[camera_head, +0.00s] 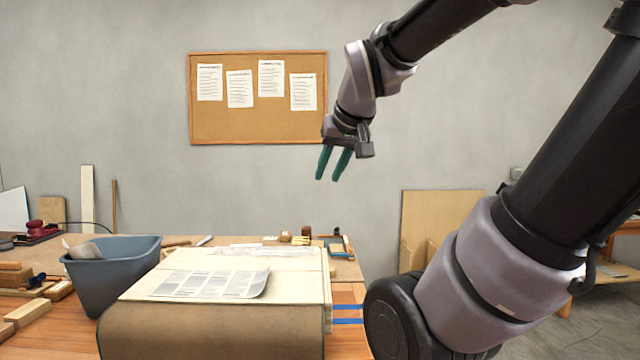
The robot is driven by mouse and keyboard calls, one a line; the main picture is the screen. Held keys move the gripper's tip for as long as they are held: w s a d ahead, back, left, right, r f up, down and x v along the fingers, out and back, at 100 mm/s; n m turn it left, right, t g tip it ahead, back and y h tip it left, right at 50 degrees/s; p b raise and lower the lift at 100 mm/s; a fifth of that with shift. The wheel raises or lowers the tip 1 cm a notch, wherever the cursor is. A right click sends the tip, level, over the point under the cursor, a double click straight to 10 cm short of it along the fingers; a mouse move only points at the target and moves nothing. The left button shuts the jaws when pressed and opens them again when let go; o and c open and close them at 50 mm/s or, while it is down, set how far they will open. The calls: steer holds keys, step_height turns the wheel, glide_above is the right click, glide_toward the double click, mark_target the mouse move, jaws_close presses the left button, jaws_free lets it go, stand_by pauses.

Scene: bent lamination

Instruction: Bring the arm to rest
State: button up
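My gripper (334,164) hangs in the air above the right part of the workbench, in front of the grey wall. Its two green fingers point down and stand slightly apart, with a narrow gap between them. Nothing shows between the fingers. My arm comes in from the upper right, with its lower links filling the right side of the view. The gripper is well clear of everything on the bench.
Wood blocks (28,311) and tools lie around. A corkboard (258,125) hangs behind. The air above the bench is free.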

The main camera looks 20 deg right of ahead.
steer(key=s+a+f+m+g+y, duration=0.1)
steer(key=s+a+y, duration=0.1)
steer(key=s+a, duration=0.2)
steer(key=shift+s+a+f+m, duration=0.2)
steer(key=shift+s+f+m, duration=0.15)
steer(key=shift+s, duration=0.15)
